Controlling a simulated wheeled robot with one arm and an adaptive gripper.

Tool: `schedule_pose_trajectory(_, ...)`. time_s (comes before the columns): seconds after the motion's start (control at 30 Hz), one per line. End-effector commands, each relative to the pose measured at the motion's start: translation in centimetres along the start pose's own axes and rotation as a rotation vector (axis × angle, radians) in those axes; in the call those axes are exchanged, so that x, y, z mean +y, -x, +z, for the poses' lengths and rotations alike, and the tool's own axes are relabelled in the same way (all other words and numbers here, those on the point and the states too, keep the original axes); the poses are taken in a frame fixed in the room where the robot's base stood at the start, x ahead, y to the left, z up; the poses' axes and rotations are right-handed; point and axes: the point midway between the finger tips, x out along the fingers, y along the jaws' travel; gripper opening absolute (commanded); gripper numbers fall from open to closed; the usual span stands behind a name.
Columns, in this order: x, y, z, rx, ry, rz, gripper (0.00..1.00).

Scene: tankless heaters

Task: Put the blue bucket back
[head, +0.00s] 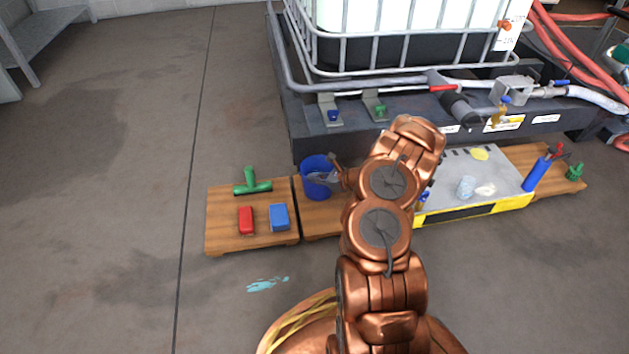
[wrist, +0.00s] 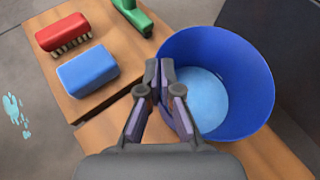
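The blue bucket (head: 315,184) is at the left end of the middle wooden board, just right of the board with the brushes. In the wrist view the bucket (wrist: 232,62) is seen from above, with a pale blue round surface inside. My gripper (wrist: 159,72) is at the bucket's left rim, one finger outside and one inside. The fingertips are nearly together with the thin rim between them. In the head view my gripper (head: 338,175) is at the bucket, partly hidden by my arm. The bucket's base appears on or close to the board; any small gap is hidden.
A yellow-edged grey tray (head: 500,190) and a blue bottle (head: 537,173) are right. The caged tank's dark base (head: 300,125) stands behind.

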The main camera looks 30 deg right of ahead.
Motion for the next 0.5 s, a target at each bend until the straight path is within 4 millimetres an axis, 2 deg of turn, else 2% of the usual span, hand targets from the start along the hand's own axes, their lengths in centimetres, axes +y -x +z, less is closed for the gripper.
schedule_pose_trajectory(0.17, 0.03, -0.10, -0.19, 0.000, 0.000, 0.000, 0.00)
schedule_pose_trajectory(0.43, 0.02, -0.06, -0.17, 0.000, -0.001, 0.000, 0.29)
schedule_pose_trajectory(0.5, 0.02, -0.06, -0.16, 0.000, -0.001, 0.000, 0.31)
